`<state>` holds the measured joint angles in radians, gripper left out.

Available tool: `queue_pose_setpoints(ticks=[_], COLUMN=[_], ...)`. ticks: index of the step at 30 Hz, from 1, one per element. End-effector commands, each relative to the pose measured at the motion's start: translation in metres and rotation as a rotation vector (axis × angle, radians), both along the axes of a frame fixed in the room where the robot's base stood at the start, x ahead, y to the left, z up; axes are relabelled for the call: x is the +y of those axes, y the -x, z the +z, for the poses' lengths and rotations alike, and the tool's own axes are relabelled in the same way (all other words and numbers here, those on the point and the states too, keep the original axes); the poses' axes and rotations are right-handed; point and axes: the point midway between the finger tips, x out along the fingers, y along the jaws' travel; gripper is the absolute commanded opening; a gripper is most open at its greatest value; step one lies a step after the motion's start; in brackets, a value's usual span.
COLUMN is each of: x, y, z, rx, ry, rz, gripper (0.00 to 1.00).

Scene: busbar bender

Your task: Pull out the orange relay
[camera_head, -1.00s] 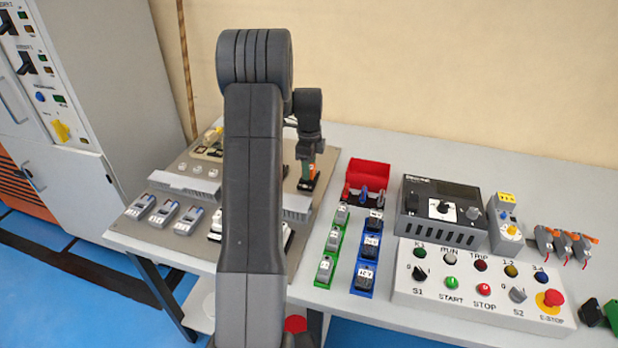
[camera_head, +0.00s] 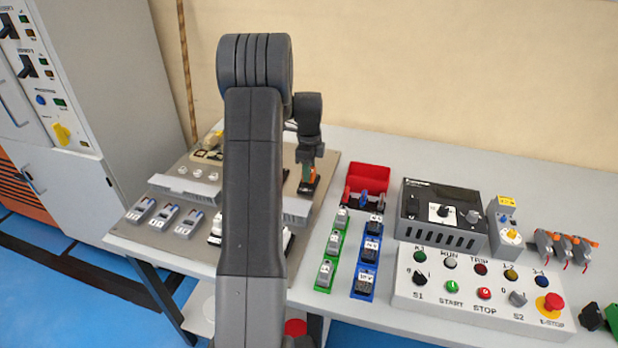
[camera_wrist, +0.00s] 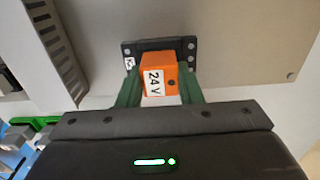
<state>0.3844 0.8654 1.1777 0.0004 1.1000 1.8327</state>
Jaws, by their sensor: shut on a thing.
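The orange relay (camera_wrist: 158,72), with a white "24 V" label, shows in the wrist view between the two green fingers of my gripper (camera_wrist: 157,88). The fingers are shut on its sides. The relay is at its dark socket (camera_wrist: 187,48), which has screws at its corners and a small white tag on the left. I cannot tell from this angle how deep the relay sits in the socket. In the head view my gripper (camera_head: 308,174) points down at the socket (camera_head: 307,187) on the grey mounting plate, and the relay is mostly hidden there.
A slotted grey duct (camera_wrist: 50,45) runs left of the socket. On the table, a red bin (camera_head: 369,178), green and blue rails with modules, a black power unit (camera_head: 441,237) and a control box (camera_head: 480,292) stand to the right. The plate right of the socket is bare.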

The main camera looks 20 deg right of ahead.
Motion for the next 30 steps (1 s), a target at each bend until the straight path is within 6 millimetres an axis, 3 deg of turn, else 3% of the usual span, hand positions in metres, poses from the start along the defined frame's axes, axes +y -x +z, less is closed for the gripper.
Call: queue_pose_setpoints(ticks=[21, 30], x=[0.000, 0.000], y=[-0.001, 0.000], z=[0.024, 0.025], rx=[-0.002, -0.002], ry=[0.001, 0.001], rz=[0.000, 0.000], gripper=[0.05, 0.05])
